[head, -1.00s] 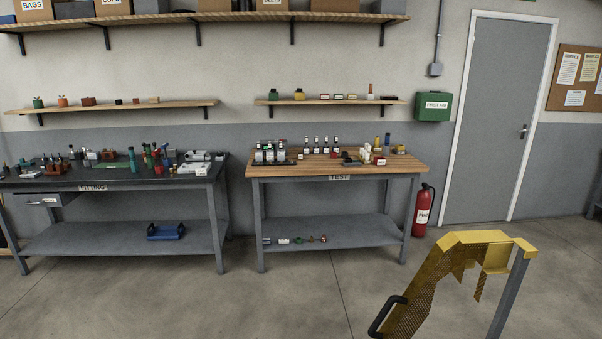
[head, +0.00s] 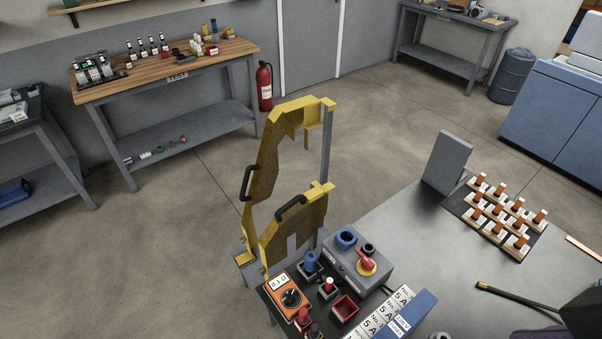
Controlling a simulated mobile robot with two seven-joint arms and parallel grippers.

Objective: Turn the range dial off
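An orange meter (head: 283,303) sits on a dark surface at the bottom middle of the head view. Its small white display appears to read 0.1 with an ohm sign. A round black dial (head: 291,298) is on its face below the display; its pointer setting is too small to read. A grey box (head: 345,262) behind and right of the meter carries a red rotary handle (head: 366,262) on a yellow plate. I cannot make out either of my grippers in the head view.
A yellow guard frame (head: 262,165) with black handles stands behind the meter. Red and blue-topped parts and a red tray (head: 344,308) crowd beside it. A blue label box (head: 411,312), tagged orange-handled pieces (head: 497,213) and a dark rod (head: 515,295) lie rightward.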

